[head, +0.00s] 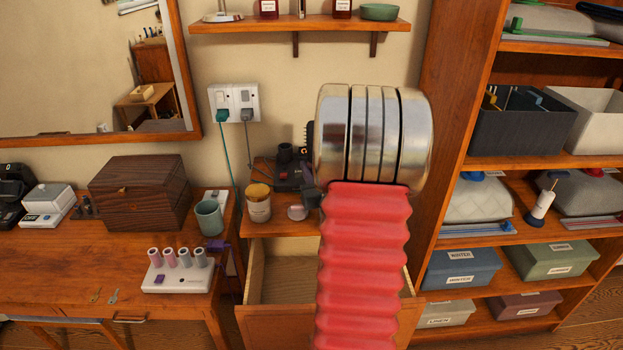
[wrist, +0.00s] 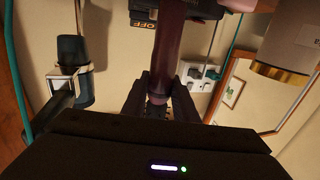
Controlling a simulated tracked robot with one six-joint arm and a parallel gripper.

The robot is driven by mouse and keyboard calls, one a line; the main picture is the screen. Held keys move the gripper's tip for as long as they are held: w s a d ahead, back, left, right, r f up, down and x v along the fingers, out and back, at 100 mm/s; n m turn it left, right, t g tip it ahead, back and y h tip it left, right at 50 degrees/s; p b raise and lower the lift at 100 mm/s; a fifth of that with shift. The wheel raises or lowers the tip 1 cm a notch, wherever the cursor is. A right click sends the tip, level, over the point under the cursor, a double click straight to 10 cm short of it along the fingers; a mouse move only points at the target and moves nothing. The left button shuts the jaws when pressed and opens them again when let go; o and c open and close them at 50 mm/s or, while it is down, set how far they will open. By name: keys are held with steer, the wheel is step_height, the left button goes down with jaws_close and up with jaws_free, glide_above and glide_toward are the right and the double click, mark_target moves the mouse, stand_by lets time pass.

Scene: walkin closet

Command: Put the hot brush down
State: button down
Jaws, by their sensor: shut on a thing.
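My gripper (wrist: 160,98) shows in the wrist view, with its two dark fingers closed on the dark reddish handle of the hot brush (wrist: 168,50). The handle runs up from the fingers and out of the top of that view, so its far end is hidden. In the head view my red arm and its metal joint hide the gripper and most of what it holds. A small dark bristled edge (head: 309,137) shows just left of the joint and looks like part of the brush.
A black device (head: 284,172) and a lidded jar (head: 258,206) stand on a small wooden top above an open drawer (head: 282,279). Left is a desk (head: 60,265) with a dark wooden box (head: 140,190), teal cup (head: 209,217) and roller set (head: 178,275). Shelves with boxes (head: 460,268) stand right.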

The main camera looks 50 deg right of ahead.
steer(key=shift+f, duration=1.5)
steer(key=shift+f, duration=0.1)
steer(key=c, duration=1.4)
jaws_free()
steer(key=shift+a, duration=0.1)
